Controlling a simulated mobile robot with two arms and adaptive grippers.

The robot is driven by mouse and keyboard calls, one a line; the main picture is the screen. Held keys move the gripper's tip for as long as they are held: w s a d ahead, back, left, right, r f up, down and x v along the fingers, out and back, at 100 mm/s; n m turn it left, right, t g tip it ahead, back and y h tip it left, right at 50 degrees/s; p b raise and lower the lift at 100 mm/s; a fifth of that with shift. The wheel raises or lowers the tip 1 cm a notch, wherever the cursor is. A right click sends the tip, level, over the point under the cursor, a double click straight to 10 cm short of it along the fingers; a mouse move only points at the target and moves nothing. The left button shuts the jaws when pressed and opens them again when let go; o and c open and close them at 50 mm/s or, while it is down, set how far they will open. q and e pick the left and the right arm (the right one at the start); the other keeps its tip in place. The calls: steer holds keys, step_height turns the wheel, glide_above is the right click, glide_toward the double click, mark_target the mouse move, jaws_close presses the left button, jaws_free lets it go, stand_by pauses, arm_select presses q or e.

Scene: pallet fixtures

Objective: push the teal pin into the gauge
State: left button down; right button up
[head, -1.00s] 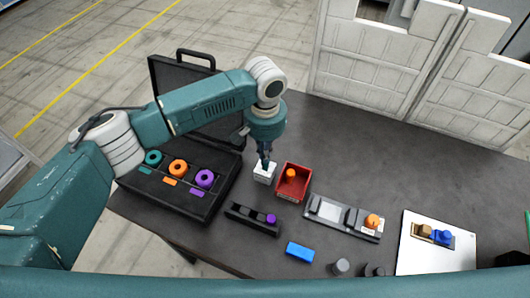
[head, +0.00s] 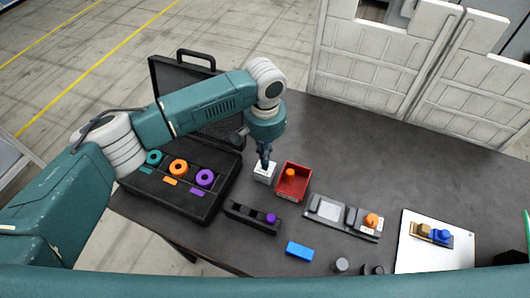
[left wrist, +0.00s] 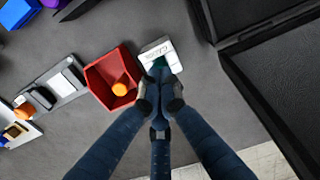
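The gauge is a small white block (head: 264,173) on the table, just left of the red bin. It also shows in the left wrist view (left wrist: 172,56), with lettering on its top. The teal pin (left wrist: 157,67) shows as a small teal patch at the gauge's top, right at my fingertips. My left gripper (head: 264,160) points down over the gauge. In the left wrist view its fingers (left wrist: 159,92) close together around the pin, hiding most of it. How deep the pin sits in the gauge is hidden. My right gripper is not in view.
A red bin (head: 305,184) holding an orange piece (head: 290,173) stands close beside the gauge. An open black case (head: 190,212) with coloured rings lies left. A black holder (head: 242,215), a blue block (head: 299,251) and a grey fixture (head: 315,214) stand nearer. The table behind is clear.

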arm_select(q)
step_height(320, 180, up, 3)
steer(key=shift+w+f+p, duration=0.15)
steer(key=shift+p, duration=0.2)
steer(key=shift+r, duration=2.55)
